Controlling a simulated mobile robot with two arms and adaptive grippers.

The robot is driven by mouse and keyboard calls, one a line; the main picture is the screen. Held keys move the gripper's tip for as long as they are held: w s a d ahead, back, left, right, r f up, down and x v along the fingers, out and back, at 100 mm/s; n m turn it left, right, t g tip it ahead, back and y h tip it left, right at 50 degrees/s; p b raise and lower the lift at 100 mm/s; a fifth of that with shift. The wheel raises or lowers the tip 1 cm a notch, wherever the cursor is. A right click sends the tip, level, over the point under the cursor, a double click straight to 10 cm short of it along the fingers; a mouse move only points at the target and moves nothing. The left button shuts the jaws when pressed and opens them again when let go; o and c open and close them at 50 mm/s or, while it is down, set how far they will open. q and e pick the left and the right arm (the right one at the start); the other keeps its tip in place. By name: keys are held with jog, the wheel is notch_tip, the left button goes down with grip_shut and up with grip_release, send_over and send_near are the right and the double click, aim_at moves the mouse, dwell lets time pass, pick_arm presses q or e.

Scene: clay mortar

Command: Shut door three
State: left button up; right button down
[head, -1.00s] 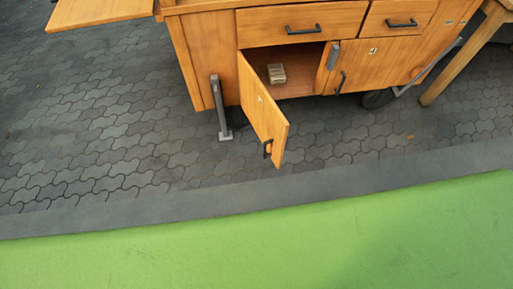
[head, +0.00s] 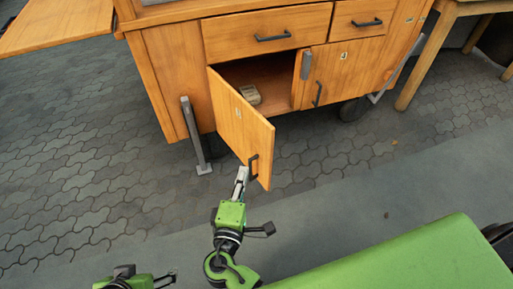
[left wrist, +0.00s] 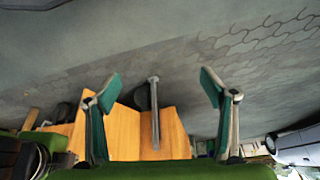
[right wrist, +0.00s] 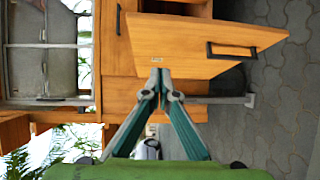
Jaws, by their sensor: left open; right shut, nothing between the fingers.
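A wooden cabinet door (head: 240,125) hangs open, its free edge swung out towards me. Its small label is too small to read; the door also shows in the right wrist view (right wrist: 190,40). Its dark bar handle (head: 253,167) is near the free edge. My right gripper (head: 242,178) is shut and empty, its tips by the door's outer face beside the handle. In the right wrist view the tips (right wrist: 160,75) are near the label; I cannot tell if they touch. My left gripper (left wrist: 160,88) is open and empty, low at the bottom left of the head view (head: 168,276).
The door marked 4 (head: 345,68) and the drawers (head: 268,32) above are shut. A grey metal leg (head: 194,135) stands left of the door. A wooden table (head: 435,50) is at right.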

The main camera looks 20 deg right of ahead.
jog(key=r, duration=0.2)
jog(key=t, duration=0.1)
send_near(260, 127)
jog(key=w+a, duration=0.2)
jog(key=w, duration=0.2)
jog(key=d, duration=0.1)
jog(key=w+d, duration=0.1)
jog(key=d, duration=0.1)
jog(key=shift+d+b, duration=0.25)
jog(key=shift+b, duration=0.1)
pick_arm(q)
jog(key=w, duration=0.1)
jog(key=w+r+t, duration=0.1)
jog(key=w+d+r+t, duration=0.1)
jog(key=shift+w+r, duration=0.25)
pick_arm(e)
jog(key=shift+w+d, duration=0.2)
jog(key=shift+d, duration=0.2)
jog(key=shift+d, duration=0.15)
